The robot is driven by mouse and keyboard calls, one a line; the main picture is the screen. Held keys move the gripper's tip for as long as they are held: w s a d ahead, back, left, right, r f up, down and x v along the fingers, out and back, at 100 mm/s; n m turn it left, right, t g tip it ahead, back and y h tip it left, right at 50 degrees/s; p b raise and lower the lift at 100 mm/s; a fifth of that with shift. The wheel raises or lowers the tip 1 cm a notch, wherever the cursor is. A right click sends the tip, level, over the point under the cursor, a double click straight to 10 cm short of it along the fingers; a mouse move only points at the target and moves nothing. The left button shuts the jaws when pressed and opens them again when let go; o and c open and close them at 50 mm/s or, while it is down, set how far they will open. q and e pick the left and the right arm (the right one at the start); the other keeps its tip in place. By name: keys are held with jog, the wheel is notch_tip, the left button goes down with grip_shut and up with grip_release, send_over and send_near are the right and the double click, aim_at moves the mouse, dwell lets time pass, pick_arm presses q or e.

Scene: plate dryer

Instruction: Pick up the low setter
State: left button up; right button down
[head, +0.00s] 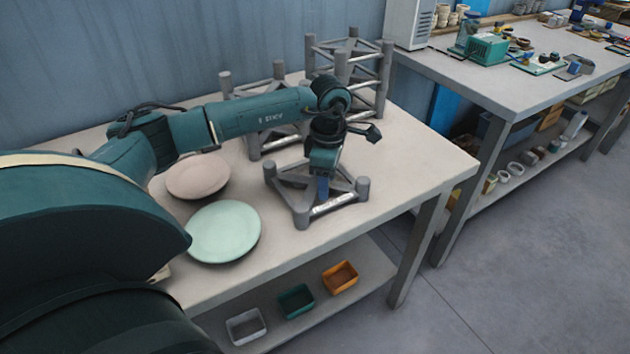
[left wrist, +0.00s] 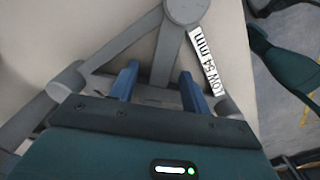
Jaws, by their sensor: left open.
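The low setter (head: 296,181) is a grey three-cornered frame with short round posts, lying on the front right of the table. It has a white label, which reads "LOW" in the left wrist view, where the setter (left wrist: 110,52) fills much of the picture. My left gripper (head: 322,192) points down over the setter, and its arm hides part of it. In the left wrist view, the blue fingers of the left gripper (left wrist: 159,85) are open, one to each side of a grey bar. I cannot tell whether they touch it.
Two taller grey setters (head: 267,107) (head: 375,76) stand behind, near the wall. A pinkish plate (head: 198,175) and a pale green plate (head: 224,231) lie to the left. The table's right end (head: 432,166) is clear. Small bins (head: 340,277) sit on the shelf below.

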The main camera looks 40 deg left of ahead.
pick_arm(q)
jog(key=shift+c, duration=0.4)
grip_shut()
jog(key=shift+r, duration=0.1)
